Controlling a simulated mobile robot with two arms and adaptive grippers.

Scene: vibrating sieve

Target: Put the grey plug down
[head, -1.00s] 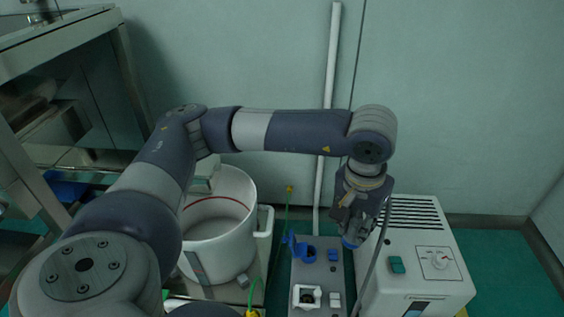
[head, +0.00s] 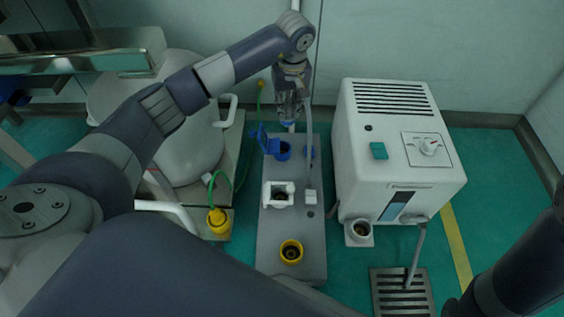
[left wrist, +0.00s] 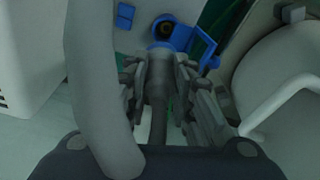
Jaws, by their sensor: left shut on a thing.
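My left gripper (head: 291,113) is above the far end of the grey socket panel (head: 283,235) in the head view. In the left wrist view, its fingers (left wrist: 160,88) are shut around the grey plug (left wrist: 157,78), which points away from the wrist camera. A thick grey hose (left wrist: 92,90) crosses the left side of that view. The blue socket (head: 283,150), with its blue lid open, is on the panel just below the gripper; it also shows beyond the plug in the wrist view (left wrist: 178,36). The plug's tip appears apart from the socket. My right gripper is out of view.
The panel also carries a white socket (head: 279,195) and a yellow socket (head: 291,252). A yellow plug (head: 218,220) on a green cable is at left, near a large white vessel (head: 170,110). A white machine (head: 395,150) stands close at right. A floor grate (head: 385,305) is front right.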

